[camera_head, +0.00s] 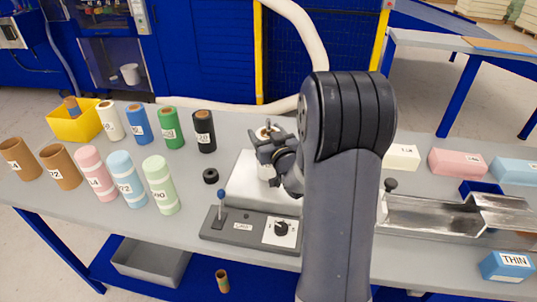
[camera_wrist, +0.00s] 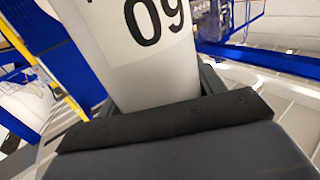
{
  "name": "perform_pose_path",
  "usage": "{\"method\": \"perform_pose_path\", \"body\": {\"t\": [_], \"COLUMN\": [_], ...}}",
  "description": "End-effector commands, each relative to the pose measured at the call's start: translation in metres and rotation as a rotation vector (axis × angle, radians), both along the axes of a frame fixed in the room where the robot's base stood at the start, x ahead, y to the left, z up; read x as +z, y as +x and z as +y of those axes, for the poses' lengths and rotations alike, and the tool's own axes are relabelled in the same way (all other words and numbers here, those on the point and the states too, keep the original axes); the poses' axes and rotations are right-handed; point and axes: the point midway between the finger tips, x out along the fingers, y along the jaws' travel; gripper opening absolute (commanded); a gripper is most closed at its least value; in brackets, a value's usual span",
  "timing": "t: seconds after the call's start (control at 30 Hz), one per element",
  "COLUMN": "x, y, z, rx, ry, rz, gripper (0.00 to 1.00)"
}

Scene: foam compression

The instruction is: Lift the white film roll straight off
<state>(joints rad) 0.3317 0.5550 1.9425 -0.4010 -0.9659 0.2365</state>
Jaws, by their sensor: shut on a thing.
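A white roll (camera_wrist: 150,45) with a label ending in "09" fills the upper middle of the wrist view, between my jaws. In the head view the same roll (camera_head: 266,172) stands upright at the white plate of the grey device (camera_head: 245,190), partly hidden by my gripper (camera_head: 268,152). My gripper is shut around its side. I cannot tell whether the roll's bottom touches the plate. Another white roll (camera_head: 110,121) stands in the back row at the left.
Several coloured rolls stand at the left, near a yellow bin (camera_head: 74,126). A blue-knobbed lever (camera_head: 221,205) rises in front. Foam blocks (camera_head: 457,162) and a metal channel (camera_head: 455,213) lie at the right.

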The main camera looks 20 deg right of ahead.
Motion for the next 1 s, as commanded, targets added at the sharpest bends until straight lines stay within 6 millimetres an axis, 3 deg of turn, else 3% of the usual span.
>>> {"method": "perform_pose_path", "body": {"t": [0.43,0.77,1.0], "x": [0.000,0.003,0.021], "y": [0.000,0.000,0.000], "z": [0.000,0.000,0.000], "rx": [0.000,0.000,0.001], "ry": [0.000,-0.001,-0.002], "rz": [0.000,-0.004,-0.007], "gripper": [0.13,0.13,0.13]}}
